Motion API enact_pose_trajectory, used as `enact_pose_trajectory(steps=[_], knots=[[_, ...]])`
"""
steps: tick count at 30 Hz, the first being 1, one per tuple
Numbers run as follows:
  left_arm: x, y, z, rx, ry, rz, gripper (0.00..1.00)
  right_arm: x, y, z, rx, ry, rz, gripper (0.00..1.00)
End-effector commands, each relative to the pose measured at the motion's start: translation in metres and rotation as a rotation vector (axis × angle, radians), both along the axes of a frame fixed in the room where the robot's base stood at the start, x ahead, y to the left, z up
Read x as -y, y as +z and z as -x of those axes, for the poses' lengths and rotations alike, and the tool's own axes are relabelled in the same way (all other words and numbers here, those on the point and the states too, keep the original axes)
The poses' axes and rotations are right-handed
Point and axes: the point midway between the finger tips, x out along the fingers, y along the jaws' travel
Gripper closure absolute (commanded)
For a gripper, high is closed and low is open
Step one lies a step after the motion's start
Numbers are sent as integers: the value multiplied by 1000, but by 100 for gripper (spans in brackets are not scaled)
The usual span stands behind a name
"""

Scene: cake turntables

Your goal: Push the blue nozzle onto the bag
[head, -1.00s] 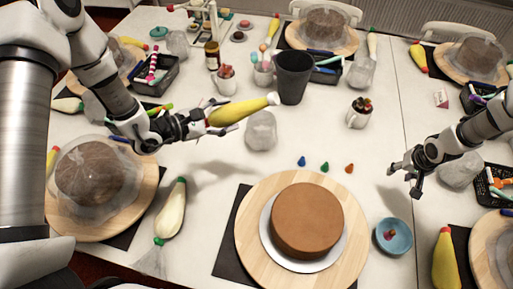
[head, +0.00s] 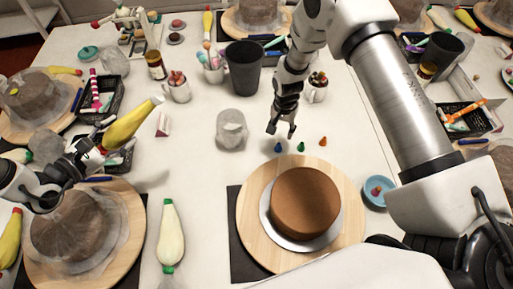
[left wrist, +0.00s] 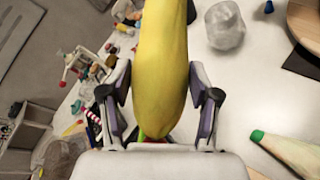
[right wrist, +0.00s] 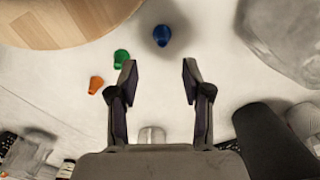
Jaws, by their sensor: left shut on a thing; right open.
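A blue nozzle (head: 278,147) stands on the white table behind the cake's turntable, left of a green and an orange nozzle. My right gripper (head: 281,133) is open and empty just above and behind it; in the right wrist view the blue nozzle (right wrist: 162,35) lies beyond the open fingertips (right wrist: 157,68). My left gripper (head: 92,150) is shut on a yellow piping bag (head: 128,124) and holds it tilted in the air at the left, its white tip pointing up and right. In the left wrist view the yellow bag (left wrist: 163,70) lies between the fingers.
The brown cake (head: 304,200) stands on a wooden turntable (head: 252,235) in front. The green nozzle (head: 301,147) and orange nozzle (head: 323,142) stand close by. A clear crumpled container (head: 231,130) is left of my right gripper, with a dark cup (head: 245,70) behind.

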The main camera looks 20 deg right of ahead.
Motion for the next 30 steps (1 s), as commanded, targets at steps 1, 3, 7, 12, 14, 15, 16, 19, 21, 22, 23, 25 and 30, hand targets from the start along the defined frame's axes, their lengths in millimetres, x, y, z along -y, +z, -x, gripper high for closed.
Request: enact_pose_trajectory(steps=[1,3,7,12,14,15,16,19,21,22,23,25,30], knots=[[0,-14,0,1,1,0,51,0,-17,0,0,1,0,51],[0,-23,0,1,1,0,51,0,-30,0,0,1,0,51],[0,-40,0,1,1,0,51,0,-53,0,0,1,0,51],[0,-58,0,1,0,1,51,0,-80,0,0,1,0,51],[0,-62,0,1,0,1,51,0,-86,0,0,1,0,51],[0,-64,0,1,0,1,51,-1,-88,0,1,1,1,51],[-1,-64,0,1,0,1,51,-1,-89,0,1,1,1,51],[-1,-64,0,1,0,1,51,-1,-90,0,1,1,0,51],[-1,-64,0,1,0,1,51,-1,-89,0,1,1,0,51],[-1,-64,0,1,1,0,51,-1,-89,0,1,1,1,51],[-1,-64,0,1,1,0,51,-1,-89,0,1,1,1,51],[-1,-63,0,1,1,0,51,-1,-89,0,1,1,1,58],[-1,-64,0,1,1,0,51,0,-89,0,0,1,0,99]])
